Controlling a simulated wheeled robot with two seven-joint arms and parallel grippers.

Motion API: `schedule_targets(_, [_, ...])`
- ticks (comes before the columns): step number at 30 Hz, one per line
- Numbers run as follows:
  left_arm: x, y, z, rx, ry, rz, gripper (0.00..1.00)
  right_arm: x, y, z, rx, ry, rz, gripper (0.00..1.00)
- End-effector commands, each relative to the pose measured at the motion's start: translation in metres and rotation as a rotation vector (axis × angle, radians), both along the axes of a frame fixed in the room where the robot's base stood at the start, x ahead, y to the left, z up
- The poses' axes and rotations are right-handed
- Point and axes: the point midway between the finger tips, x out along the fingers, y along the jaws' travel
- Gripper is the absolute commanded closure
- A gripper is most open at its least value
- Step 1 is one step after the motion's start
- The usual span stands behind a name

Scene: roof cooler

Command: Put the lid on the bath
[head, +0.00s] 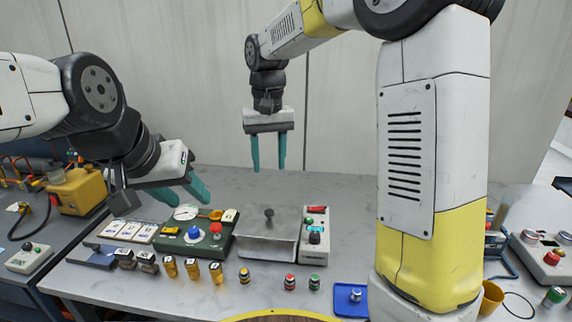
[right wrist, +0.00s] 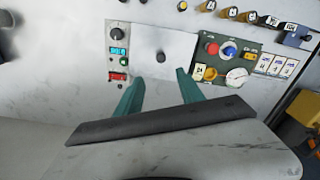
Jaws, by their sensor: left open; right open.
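My left gripper (head: 188,196) is open and empty above the green panel, left of the bath.
A green panel (head: 180,243) with knobs and a gauge stands left of the bath. A white control box (head: 315,241) stands close on its right. Several small bottles and knobs line the front, with a blue tray (head: 346,306). The bench behind the bath is clear.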

Motion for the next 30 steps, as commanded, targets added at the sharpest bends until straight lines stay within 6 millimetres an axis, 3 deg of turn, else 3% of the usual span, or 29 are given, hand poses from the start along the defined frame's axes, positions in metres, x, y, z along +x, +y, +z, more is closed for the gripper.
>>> schedule_targets(5, [0.000, 0.000, 0.000, 0.000, 0.000, 0.000, 0.55, -0.026, -0.035, 0.024, 0.068, -0.071, -0.027, 0.55])
schedule_targets(9, [0.000, 0.000, 0.000, 0.000, 0.000, 0.000, 0.55, -0.060, -0.068, 0.041, 0.129, -0.156, -0.050, 0.55])
schedule_targets(18, [0.000, 0.000, 0.000, 0.000, 0.000, 0.000, 0.55, -0.138, -0.118, 0.048, 0.211, -0.362, -0.102, 0.55])
schedule_targets(24, [0.000, 0.000, 0.000, 0.000, 0.000, 0.000, 0.55, -0.175, -0.133, 0.039, 0.226, -0.475, -0.127, 0.55])
schedule_targets(30, [0.000, 0.000, 0.000, 0.000, 0.000, 0.000, 0.55, -0.188, -0.138, 0.033, 0.226, -0.518, -0.137, 0.55])
